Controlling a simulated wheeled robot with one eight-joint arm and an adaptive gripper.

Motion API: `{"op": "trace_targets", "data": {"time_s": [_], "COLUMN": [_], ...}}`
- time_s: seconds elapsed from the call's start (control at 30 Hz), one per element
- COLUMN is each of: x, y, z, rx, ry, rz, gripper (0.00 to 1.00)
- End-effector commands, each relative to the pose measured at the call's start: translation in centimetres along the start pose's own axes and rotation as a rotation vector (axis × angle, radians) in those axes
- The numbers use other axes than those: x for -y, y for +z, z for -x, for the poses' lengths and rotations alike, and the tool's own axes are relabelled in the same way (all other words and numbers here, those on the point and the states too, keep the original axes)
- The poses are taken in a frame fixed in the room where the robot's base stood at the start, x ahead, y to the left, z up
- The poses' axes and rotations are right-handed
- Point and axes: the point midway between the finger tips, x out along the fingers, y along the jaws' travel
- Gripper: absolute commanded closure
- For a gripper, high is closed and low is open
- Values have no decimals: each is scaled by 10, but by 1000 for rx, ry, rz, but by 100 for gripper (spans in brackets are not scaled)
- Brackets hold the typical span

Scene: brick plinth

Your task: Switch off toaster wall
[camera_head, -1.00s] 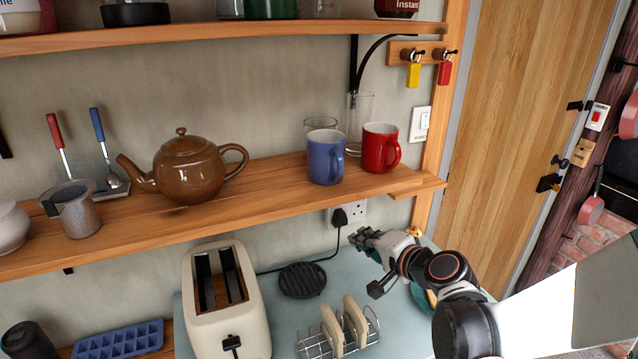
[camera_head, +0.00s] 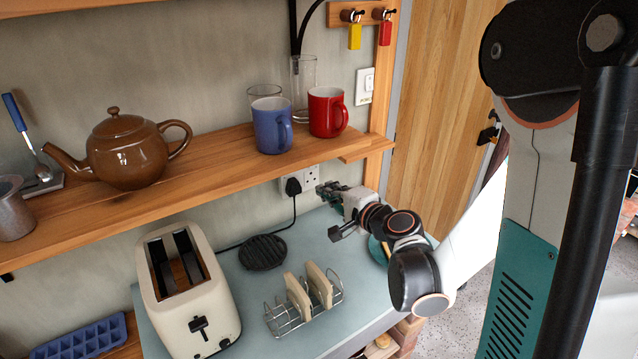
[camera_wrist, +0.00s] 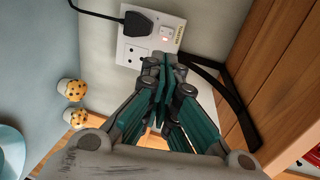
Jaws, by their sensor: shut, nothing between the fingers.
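The white wall socket (camera_head: 301,181) is under the shelf, with a black plug (camera_head: 293,187) in its left side. In the wrist view the socket plate (camera_wrist: 133,50) is close, with the plug (camera_wrist: 137,22) in its upper left. A rocker switch (camera_wrist: 165,35) with a red mark is beside a yellowish label (camera_wrist: 180,33). My gripper (camera_head: 325,188) is shut and empty, just right of the socket. In the wrist view its fingertips (camera_wrist: 160,66) cover the plate's lower right part, below the switch. Contact cannot be told. The cream toaster (camera_head: 187,290) stands on the counter.
The wooden shelf (camera_head: 215,168) is above, holding a blue mug (camera_head: 271,126), red mug (camera_head: 327,111) and teapot (camera_head: 125,150). A bracket (camera_wrist: 222,88) and wood are right of my fingers. A toast rack (camera_head: 303,298) and black trivet (camera_head: 263,252) are below.

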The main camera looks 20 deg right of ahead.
Motion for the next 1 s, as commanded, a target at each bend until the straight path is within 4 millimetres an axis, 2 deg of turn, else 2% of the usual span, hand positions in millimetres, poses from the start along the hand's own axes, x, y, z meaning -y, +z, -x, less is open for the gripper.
{"op": "trace_targets", "data": {"time_s": [0.4,0.6,0.8,1.0], "x": [-2,6,11,12], "y": [1,1,0,0], "z": [-80,-110,-124,-126], "rx": [3,2,1,0], "ry": [0,0,0,0], "rz": [1,1,1,1], "gripper": [100,100,100,100]}}
